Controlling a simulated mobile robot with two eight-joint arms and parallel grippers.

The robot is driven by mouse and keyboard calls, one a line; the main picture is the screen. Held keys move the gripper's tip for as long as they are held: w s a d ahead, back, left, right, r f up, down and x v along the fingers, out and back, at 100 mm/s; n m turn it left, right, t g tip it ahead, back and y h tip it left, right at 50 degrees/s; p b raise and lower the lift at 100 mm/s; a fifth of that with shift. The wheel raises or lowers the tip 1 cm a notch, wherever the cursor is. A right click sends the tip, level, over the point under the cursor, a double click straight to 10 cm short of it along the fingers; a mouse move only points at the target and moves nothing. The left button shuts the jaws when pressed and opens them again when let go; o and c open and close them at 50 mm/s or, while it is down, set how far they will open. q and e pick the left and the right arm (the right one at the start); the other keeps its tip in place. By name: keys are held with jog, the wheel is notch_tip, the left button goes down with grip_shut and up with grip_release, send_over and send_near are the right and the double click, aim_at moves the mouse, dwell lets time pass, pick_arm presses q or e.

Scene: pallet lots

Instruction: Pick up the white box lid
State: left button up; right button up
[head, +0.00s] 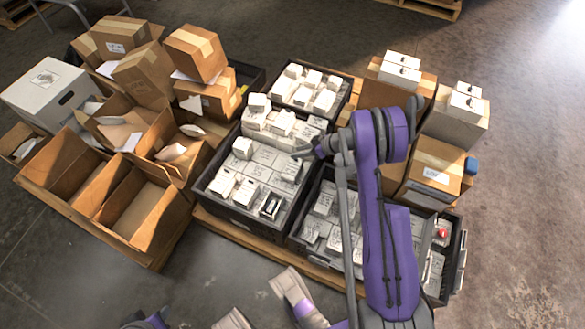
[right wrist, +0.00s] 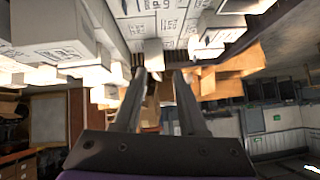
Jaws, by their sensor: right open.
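My right gripper (head: 306,153) is over the middle black crate (head: 205,183), near its right side, among small white boxes. The right wrist view shows its two fingers (right wrist: 160,78) apart with nothing held between them. A small white box (right wrist: 153,52) shows just beyond the fingertips; I cannot tell whether they touch. In the crate, one white box (head: 270,206) shows a dark inside. Other white boxes (head: 242,148) stand on the lower layer. I cannot tell which white piece is a loose lid. My left gripper is not clearly seen.
Open cardboard boxes (head: 130,205) crowd the left pallet, with a large white box (head: 45,92) behind. More cartons (head: 435,165) stand at the right. Another black crate (head: 300,235) lies partly under my right arm. Floor is free at the far right.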

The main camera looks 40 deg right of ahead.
aim_at(299, 162)
jog(key=s+d+f+t, duration=0.1)
jog(key=d+f, duration=0.1)
jog(key=s+d+f+n, duration=0.1)
jog(key=d+f, duration=0.1)
jog(key=f, duration=0.1)
jog(key=s+d+f+t, duration=0.1)
jog(key=s+d+f, duration=0.1)
jog(key=d, duration=0.1)
jog(key=shift+s+d+f+t+p, duration=0.1)
jog(key=shift+f+t+p, duration=0.1)
jog(key=shift+t+p, duration=0.15)
jog(key=shift+f, duration=0.2)
jog(key=shift+n, duration=0.3)
jog(key=b+x, duration=0.1)
jog(key=x, duration=0.4)
jog(key=shift+f, duration=0.1)
jog(key=b+x, duration=0.1)
jog(key=x, duration=0.4)
jog(key=shift+a, duration=0.25)
grip_shut()
